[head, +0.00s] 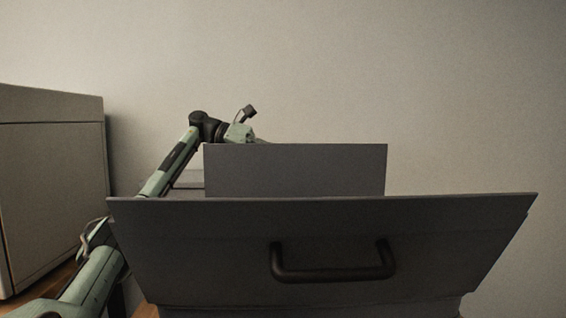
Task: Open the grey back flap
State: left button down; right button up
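The grey back flap (295,170) is a plain flat panel that stands up behind the near flap in the head view. My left arm comes in from the left, passes beside the box and reaches over to the back flap's upper left corner. The wrist end of my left gripper (240,132) shows just above that flap's top edge. Its fingers are hidden behind the panel, so I cannot see whether they are open or touching it. My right gripper is not in view.
A large near flap (190,240) with a dark bar handle (333,274) leans toward me and hides the box interior. A grey cabinet (50,190) stands at the left. A plain wall is behind. The space right of the back flap is clear.

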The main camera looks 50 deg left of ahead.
pick_arm(q)
jog(key=shift+w+d+f, duration=0.2)
jog(key=shift+d+f, duration=0.05)
jog(key=shift+d, duration=0.05)
jog(key=c, duration=1.9)
grip_release()
jog(key=shift+w, duration=0.1)
jog(key=shift+a+r, duration=0.1)
jog(key=shift+r, duration=0.1)
jog(key=shift+s+a+r, duration=0.1)
jog(key=shift+s+a, duration=0.1)
jog(key=shift+s, duration=0.05)
jog(key=v, duration=1.1)
jog(key=shift+a, duration=0.15)
